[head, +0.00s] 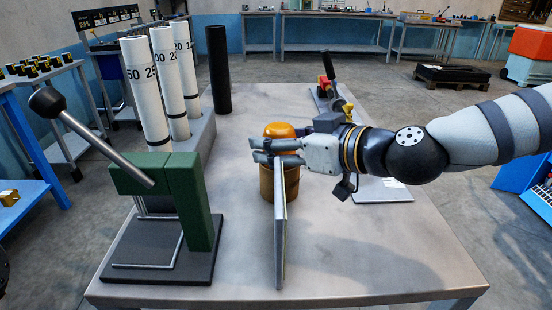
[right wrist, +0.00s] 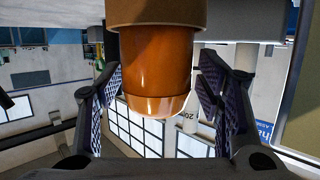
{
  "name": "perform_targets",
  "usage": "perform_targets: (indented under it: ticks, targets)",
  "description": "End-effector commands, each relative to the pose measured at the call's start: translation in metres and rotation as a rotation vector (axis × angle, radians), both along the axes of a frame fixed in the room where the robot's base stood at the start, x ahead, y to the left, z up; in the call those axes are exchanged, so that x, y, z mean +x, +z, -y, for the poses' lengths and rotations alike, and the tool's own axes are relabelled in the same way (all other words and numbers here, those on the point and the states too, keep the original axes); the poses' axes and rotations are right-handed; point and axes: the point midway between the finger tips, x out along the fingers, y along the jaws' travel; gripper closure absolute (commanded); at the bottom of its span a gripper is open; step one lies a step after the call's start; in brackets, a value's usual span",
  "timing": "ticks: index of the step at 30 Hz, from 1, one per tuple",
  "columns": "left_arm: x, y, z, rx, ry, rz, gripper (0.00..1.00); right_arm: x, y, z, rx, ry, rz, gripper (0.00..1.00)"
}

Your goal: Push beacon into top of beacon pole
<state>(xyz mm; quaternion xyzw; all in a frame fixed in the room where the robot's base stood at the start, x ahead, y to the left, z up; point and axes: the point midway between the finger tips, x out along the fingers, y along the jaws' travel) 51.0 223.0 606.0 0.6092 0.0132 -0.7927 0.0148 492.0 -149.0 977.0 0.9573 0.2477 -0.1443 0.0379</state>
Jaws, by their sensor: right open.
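The orange beacon (head: 279,130) stands upright on the brown beacon pole (head: 291,184), a short thick cylinder on the table. In the right wrist view the glossy orange beacon (right wrist: 157,72) meets a wider brown collar (right wrist: 155,13); I cannot tell how deep it sits. My right gripper (head: 262,151) reaches in from the right at beacon height and hides part of it. In the right wrist view its fingers (right wrist: 160,95) are open on either side of the beacon, with gaps visible. My left gripper is not in view.
A thin upright panel (head: 280,240) stands in front of the pole. A green lever press (head: 205,190) and a rack of white tubes (head: 147,95) stand left. A red-and-black tool (head: 328,85) lies behind. The table's (head: 400,260) front right is clear.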

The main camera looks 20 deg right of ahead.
Motion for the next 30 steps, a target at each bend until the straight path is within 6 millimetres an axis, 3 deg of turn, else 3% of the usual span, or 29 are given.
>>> perform_targets:
  ticks: [1,3,7,14,22,30]
  targets:
    - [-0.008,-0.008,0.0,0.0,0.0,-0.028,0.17,0.009,-0.017,-0.003,0.0,-0.001,-0.016,0.4]
    - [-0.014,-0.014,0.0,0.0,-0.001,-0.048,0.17,0.02,-0.024,-0.007,0.0,0.0,-0.016,0.4]
    - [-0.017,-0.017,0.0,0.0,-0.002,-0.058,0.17,0.034,-0.023,-0.016,-0.001,0.0,-0.008,0.4]
    - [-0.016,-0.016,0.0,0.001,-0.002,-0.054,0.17,0.036,-0.018,-0.017,0.001,-0.001,0.001,0.4]
    - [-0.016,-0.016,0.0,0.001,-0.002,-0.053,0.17,0.035,-0.018,-0.016,0.001,-0.001,0.0,1.0]
    - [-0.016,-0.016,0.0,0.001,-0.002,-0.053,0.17,0.035,-0.018,-0.016,0.001,-0.001,0.0,1.0]
